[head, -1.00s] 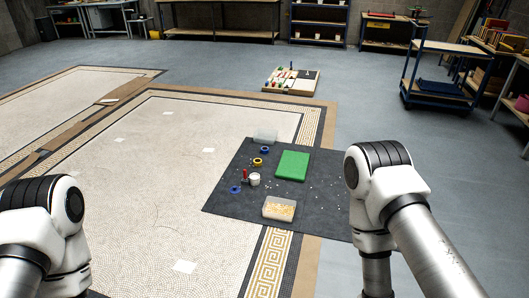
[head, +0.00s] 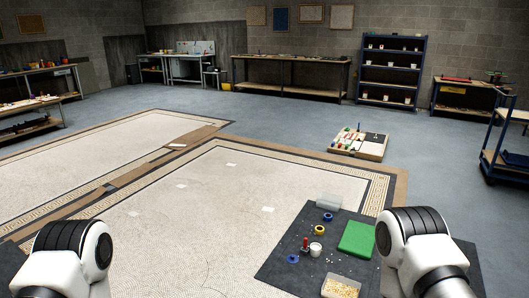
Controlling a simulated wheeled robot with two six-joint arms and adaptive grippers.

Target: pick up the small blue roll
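Two small blue rings that look like rolls lie on the dark mat (head: 277,262) on the floor. One blue roll (head: 328,217) is near the mat's far edge, by a clear box. The other blue roll (head: 293,259) is near the left side, beside a red-handled tool. I cannot tell which is the smaller. A yellow roll (head: 320,230) lies between them. My arms show at the lower left and lower right, but neither gripper is in view.
The mat also holds a green pad (head: 357,239), a white cup (head: 316,249), a red-handled tool (head: 305,245), a clear box (head: 329,202) and a tub of yellowish pieces (head: 341,287). A tray of items (head: 358,144) stands beyond.

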